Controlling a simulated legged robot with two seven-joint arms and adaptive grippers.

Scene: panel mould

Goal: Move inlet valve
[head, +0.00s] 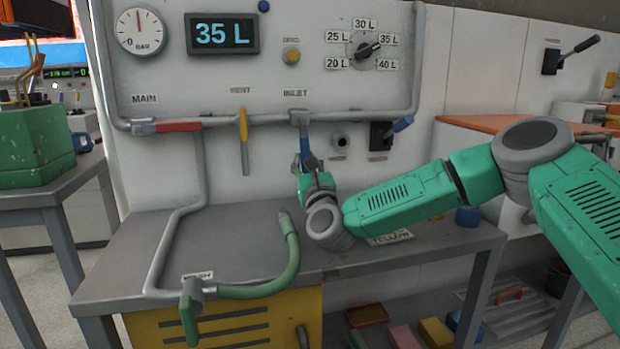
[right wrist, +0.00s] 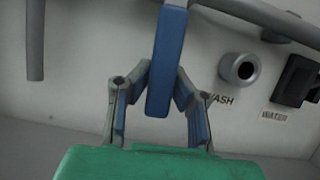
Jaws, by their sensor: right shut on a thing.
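The inlet valve (head: 299,118) is on the grey pipe under the INLET label. Its blue lever (head: 304,147) hangs down across the pipe. The blue lever also shows in the right wrist view (right wrist: 167,55), upright in the middle. My right gripper (head: 309,164) reaches up to the lower end of the lever. In the right wrist view its fingers (right wrist: 166,92) are shut on the lever from both sides. My left gripper is not in view.
The display (head: 222,34) reads 35 L. A green hose (head: 285,262) lies on the grey bench (head: 240,235) below.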

